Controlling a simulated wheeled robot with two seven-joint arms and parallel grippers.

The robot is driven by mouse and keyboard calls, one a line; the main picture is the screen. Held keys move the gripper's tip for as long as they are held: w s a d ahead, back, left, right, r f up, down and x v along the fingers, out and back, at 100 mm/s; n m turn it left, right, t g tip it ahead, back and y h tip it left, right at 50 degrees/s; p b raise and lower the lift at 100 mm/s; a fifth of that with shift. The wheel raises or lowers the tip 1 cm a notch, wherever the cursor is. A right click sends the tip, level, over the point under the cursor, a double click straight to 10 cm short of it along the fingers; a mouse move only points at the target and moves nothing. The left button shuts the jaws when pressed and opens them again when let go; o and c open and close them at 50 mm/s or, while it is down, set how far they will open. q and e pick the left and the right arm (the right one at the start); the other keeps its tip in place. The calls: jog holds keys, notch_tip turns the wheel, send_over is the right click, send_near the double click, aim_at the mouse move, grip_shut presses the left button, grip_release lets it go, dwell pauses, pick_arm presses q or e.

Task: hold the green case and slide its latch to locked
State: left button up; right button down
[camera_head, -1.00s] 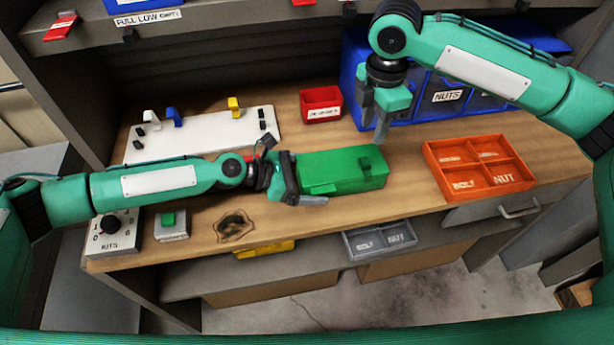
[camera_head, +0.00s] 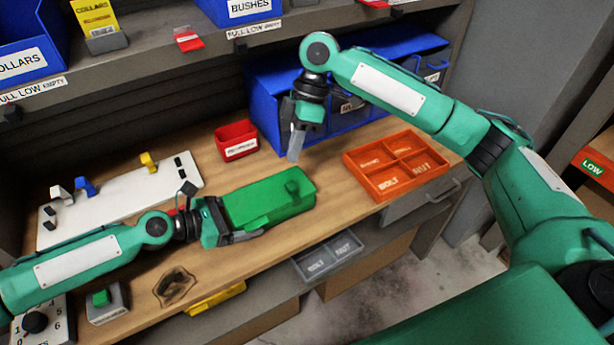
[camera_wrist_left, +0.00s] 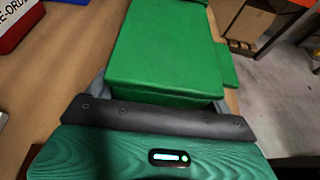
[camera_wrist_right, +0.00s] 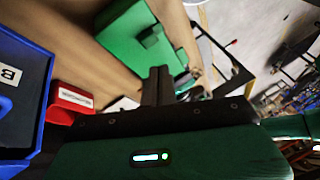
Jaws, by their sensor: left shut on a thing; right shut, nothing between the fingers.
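The green case (camera_head: 262,205) lies on the wooden bench top. My left gripper (camera_head: 238,222) is shut on the case's left end; in the left wrist view the case (camera_wrist_left: 165,50) reaches away from the jaws. My right gripper (camera_head: 296,148) is shut and empty, pointing down above and behind the latch end, apart from the case. In the right wrist view its closed fingers (camera_wrist_right: 158,85) are near the case (camera_wrist_right: 125,30) and the latch (camera_wrist_right: 150,38). I cannot read the latch's setting.
An orange divided tray (camera_head: 400,165) is right of the case. A red bin (camera_head: 237,142) and blue drawers (camera_head: 345,110) stand behind. A white board with hooks (camera_head: 120,205) is at the left. A grey tray (camera_head: 328,260) sits below the bench's front edge.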

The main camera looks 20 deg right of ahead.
jog(key=d+f+m+y, duration=0.3)
jog(key=d+m+y, duration=0.2)
jog(key=d+m, duration=0.2)
jog(key=w+d+f+m+y, duration=0.1)
jog(key=d+f+m+y, duration=0.2)
jog(key=d+m+y, duration=0.2)
jog(key=d+m, duration=0.2)
jog(key=d, duration=0.2)
jog(key=shift+w+t, duration=0.15)
jog(key=shift+t, duration=0.15)
jog(key=shift+f, duration=0.1)
send_near(296, 186)
jog(key=x, duration=0.3)
jog(key=f+x, duration=0.1)
jog(key=x, duration=0.1)
jog(key=shift+w, duration=0.3)
jog(key=shift+s+a, duration=0.1)
jog(key=shift+a, duration=0.5)
